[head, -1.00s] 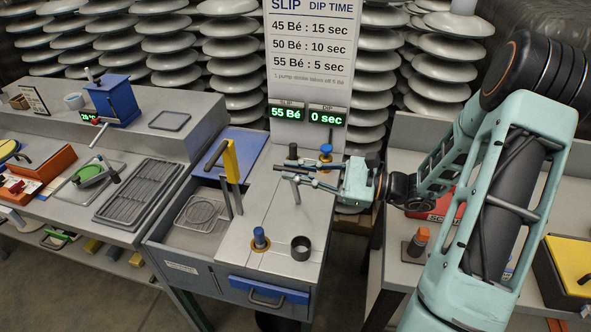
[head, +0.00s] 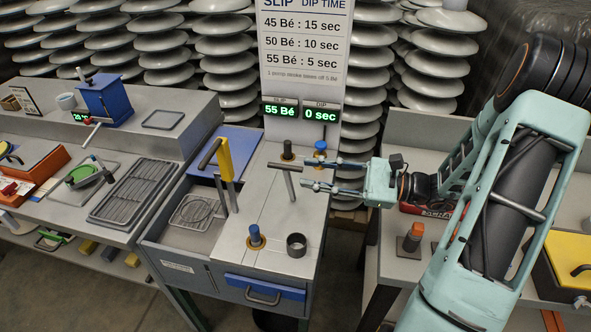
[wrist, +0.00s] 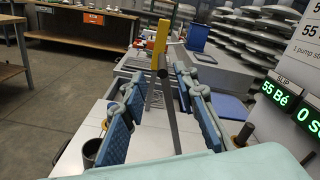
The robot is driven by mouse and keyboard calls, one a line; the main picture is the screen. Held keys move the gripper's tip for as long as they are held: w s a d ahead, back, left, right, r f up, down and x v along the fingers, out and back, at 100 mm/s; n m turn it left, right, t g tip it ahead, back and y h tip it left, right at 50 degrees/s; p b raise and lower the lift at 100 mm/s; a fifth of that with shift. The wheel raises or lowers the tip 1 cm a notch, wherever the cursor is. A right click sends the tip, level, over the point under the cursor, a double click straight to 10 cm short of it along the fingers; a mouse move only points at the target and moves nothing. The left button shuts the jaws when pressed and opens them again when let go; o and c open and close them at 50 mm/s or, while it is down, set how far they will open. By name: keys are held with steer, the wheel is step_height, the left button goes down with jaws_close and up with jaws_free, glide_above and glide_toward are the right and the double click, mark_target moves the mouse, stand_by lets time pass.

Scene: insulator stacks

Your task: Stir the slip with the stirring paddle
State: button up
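A grey T-handled rod (head: 289,184), which looks like the stirring paddle, stands upright at the counter top in the head view. In the wrist view its grey shaft (wrist: 171,115) shows between the fingers. My gripper (head: 309,171) is open, with its fingertips just right of the T-handle and apart from it. In the wrist view the blue-padded fingers (wrist: 157,85) are spread and hold nothing. The slip itself and the rod's lower end are hidden. The slip display (head: 281,111) reads 55 Bé.
A blue knob (head: 255,236) and a dark ring (head: 296,245) are at the counter's front. Another blue knob (head: 320,147) and a black-topped knob (head: 287,151) are behind. The dip display (head: 320,114) reads 0 sec.

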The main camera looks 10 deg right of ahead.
steer(key=v, duration=0.6)
steer(key=shift+d, duration=0.15)
stand_by(0.9)
